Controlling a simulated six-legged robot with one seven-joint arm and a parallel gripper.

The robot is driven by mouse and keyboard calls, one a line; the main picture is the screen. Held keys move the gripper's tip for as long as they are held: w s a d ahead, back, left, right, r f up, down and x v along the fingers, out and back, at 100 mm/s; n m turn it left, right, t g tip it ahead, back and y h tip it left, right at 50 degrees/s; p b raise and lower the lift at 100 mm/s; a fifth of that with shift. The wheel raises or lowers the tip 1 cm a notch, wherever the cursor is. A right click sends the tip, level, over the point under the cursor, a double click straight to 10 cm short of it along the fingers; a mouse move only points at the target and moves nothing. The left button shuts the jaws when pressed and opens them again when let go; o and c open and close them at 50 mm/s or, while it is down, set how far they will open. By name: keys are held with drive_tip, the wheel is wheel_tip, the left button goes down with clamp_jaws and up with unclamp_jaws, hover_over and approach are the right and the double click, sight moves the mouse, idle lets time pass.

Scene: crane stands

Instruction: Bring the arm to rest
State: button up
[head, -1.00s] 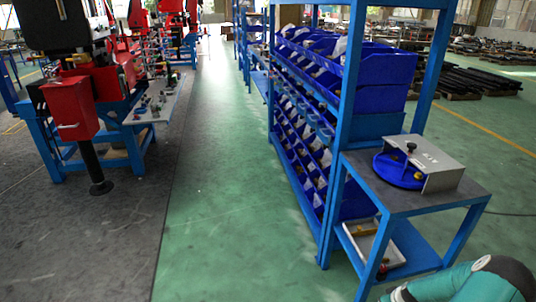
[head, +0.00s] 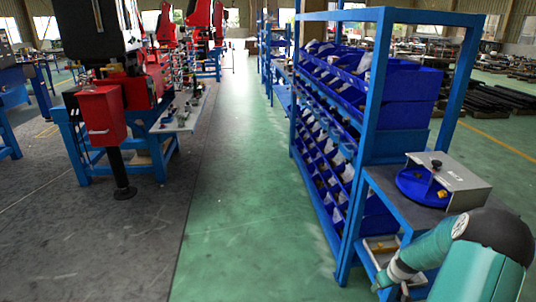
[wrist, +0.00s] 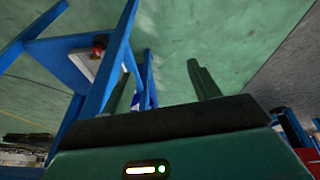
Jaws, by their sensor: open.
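My gripper shows in the wrist view (wrist: 165,88), with its two green fingers spread apart and nothing between them. Green floor and part of a blue frame lie beyond the fingers. In the head view my green arm (head: 470,255) rises at the lower right, in front of the small side table. The fingers cannot be made out in the head view.
A blue rack (head: 372,120) with blue bins (head: 400,95) stands right of the aisle. A small table (head: 385,180) beside it carries a blue round part (head: 420,188) and a metal bracket (head: 450,178). A red box (head: 102,115) hangs at the left. The green aisle (head: 240,200) is clear.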

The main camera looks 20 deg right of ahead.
drive_tip(key=w+a+r+n+h, duration=0.1)
drive_tip(key=w+a+r, duration=0.2)
drive_tip(key=a+r, duration=2.05)
drive_tip(key=s+a+r+t+y, duration=0.1)
drive_tip(key=s+a+r, duration=0.5)
drive_tip(key=s+a, duration=0.2)
drive_tip(key=s+a+r+t+y, duration=0.1)
drive_tip(key=s+a+r, duration=0.6)
drive_tip(key=a, duration=0.4)
drive_tip(key=shift+s, duration=0.45)
